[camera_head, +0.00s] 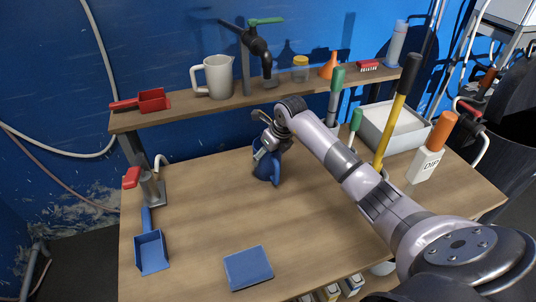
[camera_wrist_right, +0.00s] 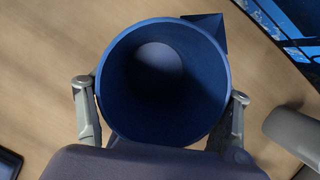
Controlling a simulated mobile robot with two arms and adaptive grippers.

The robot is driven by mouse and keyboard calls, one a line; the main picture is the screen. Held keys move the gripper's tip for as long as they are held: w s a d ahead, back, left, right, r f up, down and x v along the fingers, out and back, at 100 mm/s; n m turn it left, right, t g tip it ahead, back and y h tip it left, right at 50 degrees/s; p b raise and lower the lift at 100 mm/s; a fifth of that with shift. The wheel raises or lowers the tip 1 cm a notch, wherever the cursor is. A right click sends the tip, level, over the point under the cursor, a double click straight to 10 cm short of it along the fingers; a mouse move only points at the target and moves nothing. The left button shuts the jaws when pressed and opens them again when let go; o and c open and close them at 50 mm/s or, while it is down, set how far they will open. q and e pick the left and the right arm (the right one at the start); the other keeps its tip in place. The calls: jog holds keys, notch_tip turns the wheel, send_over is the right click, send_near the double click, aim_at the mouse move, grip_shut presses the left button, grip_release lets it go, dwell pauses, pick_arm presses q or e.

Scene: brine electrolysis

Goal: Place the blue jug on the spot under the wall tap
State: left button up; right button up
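The blue jug (camera_head: 264,172) is upright at the back middle of the wooden table, below the shelf. The black wall tap (camera_head: 258,46) with a green lever is above and behind it. My right gripper (camera_head: 268,146) is at the jug's top from behind the arm's end. In the right wrist view, the jug (camera_wrist_right: 162,85) shows from above, open and empty-looking, with one finger pressed close on each side of its rim. I cannot tell whether its base touches the table. No marked spot shows. My left gripper is out of view.
The shelf (camera_head: 190,115) holds a grey pitcher (camera_head: 214,76), a red scoop (camera_head: 152,100), a yellow-lidded jar (camera_head: 300,70) and an orange funnel (camera_head: 329,66). The table's middle is clear.

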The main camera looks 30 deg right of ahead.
jog(key=o, duration=0.3)
jog(key=shift+r, duration=0.25)
jog(key=b+v, duration=0.1)
jog(key=v, duration=0.6)
jog(key=shift+s, duration=0.15)
dwell(0.4)
